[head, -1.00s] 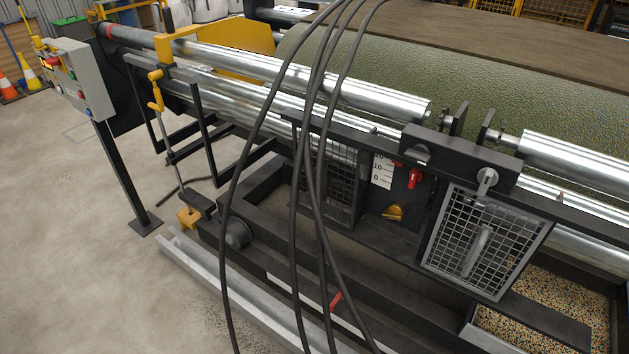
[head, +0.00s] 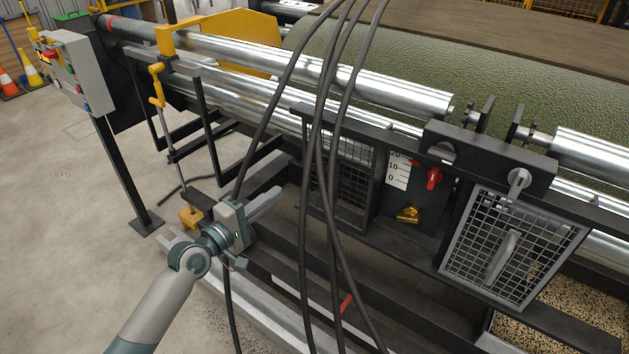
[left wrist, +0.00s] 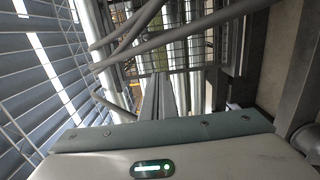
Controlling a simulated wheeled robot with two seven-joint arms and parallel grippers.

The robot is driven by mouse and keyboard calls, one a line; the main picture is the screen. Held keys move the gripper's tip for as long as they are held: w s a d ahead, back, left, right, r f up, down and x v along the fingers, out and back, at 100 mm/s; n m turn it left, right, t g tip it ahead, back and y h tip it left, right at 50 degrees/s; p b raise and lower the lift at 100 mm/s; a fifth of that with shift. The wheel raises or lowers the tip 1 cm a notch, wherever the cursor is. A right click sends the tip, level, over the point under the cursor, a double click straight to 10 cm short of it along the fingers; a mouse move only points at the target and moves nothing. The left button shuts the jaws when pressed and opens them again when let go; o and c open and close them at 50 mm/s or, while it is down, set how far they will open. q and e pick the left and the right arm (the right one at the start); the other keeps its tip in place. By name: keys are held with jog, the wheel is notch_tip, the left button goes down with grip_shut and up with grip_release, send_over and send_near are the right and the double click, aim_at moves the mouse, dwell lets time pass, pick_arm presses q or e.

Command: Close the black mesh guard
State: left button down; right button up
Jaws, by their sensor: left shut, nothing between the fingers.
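The black mesh guard (head: 352,190) is a dark-framed wire panel on the machine's front, left of the white scale plate. Black cables hang in front of it and hide part of it. I cannot tell how far it stands from its frame. My left gripper (head: 280,191) is shut and empty, its fingers pointing right toward the guard, left of it and apart from it. In the left wrist view the shut fingers (left wrist: 162,98) point ahead, with wire mesh beyond them and at the left. My right gripper is not in view.
Several hanging black cables (head: 318,180) cross between my left gripper and the guard. A grey-framed mesh guard (head: 512,250) is at the right. A control box (head: 78,72) stands at left.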

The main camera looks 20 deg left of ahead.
pick_arm(q)
jog(key=shift+w, duration=0.1)
